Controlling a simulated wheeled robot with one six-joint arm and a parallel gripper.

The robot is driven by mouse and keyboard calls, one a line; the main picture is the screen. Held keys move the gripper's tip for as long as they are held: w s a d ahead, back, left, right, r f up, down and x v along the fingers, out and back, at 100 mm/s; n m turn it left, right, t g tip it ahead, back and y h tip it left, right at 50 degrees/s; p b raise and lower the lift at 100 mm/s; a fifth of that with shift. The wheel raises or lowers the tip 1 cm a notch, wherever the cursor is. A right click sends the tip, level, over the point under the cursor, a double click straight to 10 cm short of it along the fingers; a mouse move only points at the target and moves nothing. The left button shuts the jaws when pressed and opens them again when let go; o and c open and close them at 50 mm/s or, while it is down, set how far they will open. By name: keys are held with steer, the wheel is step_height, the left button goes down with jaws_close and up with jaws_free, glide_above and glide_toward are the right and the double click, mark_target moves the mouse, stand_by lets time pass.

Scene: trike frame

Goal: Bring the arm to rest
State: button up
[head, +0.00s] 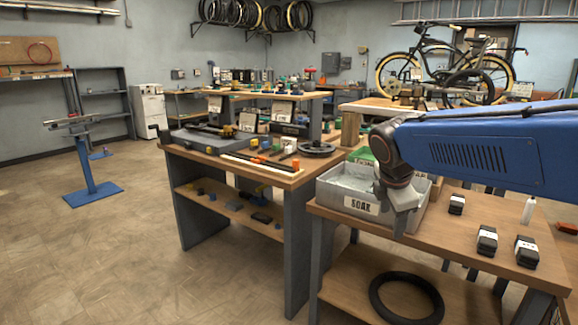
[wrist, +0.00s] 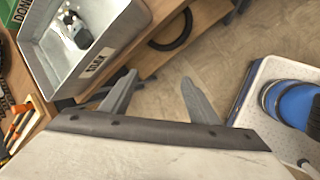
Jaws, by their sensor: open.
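My blue arm reaches in from the right edge of the head view. My gripper (head: 400,208) hangs pointing down at the front right corner of the grey tub labelled SOAK (head: 335,188). In the wrist view my gripper (wrist: 157,88) shows two grey fingers spread apart with nothing between them. Floor and the bench's edge show beyond the fingers. The SOAK tub also shows at the upper left of the wrist view (wrist: 60,70), with a dark and light part lying in it. I cannot tell whether the gripper touches the tub's rim in the head view.
The right bench (head: 470,225) holds several black boxes (head: 487,240) and a white bottle (head: 528,210). A black tyre (head: 406,298) lies on its lower shelf. A crowded workbench (head: 235,150) stands left of the tub. Open floor (head: 110,240) lies at the left.

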steer(key=s+d+f+m+y, duration=0.1)
steer(key=s+f+m, duration=0.4)
steer(key=s+m, duration=0.4)
steer(key=s+d+f+m+y, duration=0.1)
steer(key=s+d+f+m, duration=0.1)
steer(key=s+f+m, duration=0.4)
steer(key=s+m, duration=0.4)
steer(key=s, duration=0.5)
steer(key=shift+s+y, duration=0.3)
steer(key=shift+s, duration=0.1)
steer(key=shift+d, duration=0.1)
stand_by(0.4)
